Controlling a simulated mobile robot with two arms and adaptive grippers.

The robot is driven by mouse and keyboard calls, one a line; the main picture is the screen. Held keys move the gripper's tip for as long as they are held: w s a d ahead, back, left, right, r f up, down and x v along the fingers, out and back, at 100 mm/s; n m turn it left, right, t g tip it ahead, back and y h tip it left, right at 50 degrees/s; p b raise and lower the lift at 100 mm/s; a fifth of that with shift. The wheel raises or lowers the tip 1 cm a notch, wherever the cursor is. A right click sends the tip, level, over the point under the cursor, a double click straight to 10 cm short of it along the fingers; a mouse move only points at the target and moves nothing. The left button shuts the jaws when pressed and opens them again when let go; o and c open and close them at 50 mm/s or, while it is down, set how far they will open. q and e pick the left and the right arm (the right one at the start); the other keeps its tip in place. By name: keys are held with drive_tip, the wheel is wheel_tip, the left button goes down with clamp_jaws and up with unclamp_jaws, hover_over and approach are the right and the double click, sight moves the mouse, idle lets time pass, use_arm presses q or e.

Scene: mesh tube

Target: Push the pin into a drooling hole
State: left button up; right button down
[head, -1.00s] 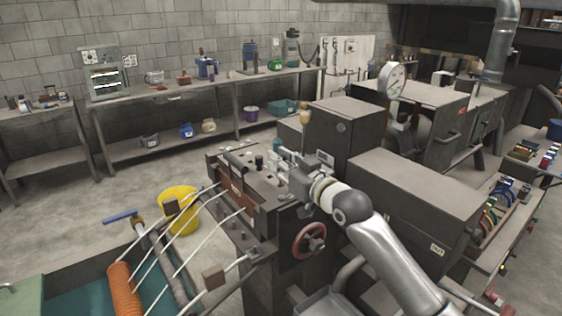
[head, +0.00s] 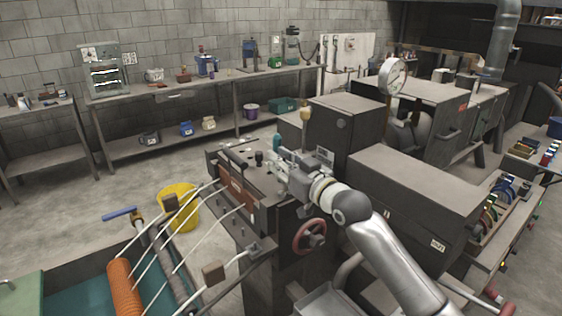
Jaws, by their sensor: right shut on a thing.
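The dark machine top (head: 228,167) stands mid-picture in the head view, with small knobs, a dark bar and a black knob (head: 259,157) on it. Its reddish-brown front plate (head: 236,195) faces the lower left, and pale strands (head: 205,223) come out of it. My right gripper (head: 273,166) is over the right part of the machine top, shut on the pin. The pin is mostly hidden by the gripper and too small to make out. A drooling hole cannot be made out at this size. My left gripper is not in view.
A yellow bucket (head: 179,206) stands on the floor left of the machine. An orange roller (head: 124,289) lies over a teal trough at lower left. A red handwheel (head: 309,236) juts out below my right arm. Dark cabinets (head: 412,190) stand to the right.

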drive_tip(key=shift+f+b, duration=0.55)
drive_tip(key=shift+f, duration=0.45)
idle(0.7)
drive_tip(key=shift+f+p, duration=0.1)
drive_tip(key=shift+p, duration=0.55)
idle(1.0)
drive_tip(key=c, duration=1.3)
unclamp_jaws()
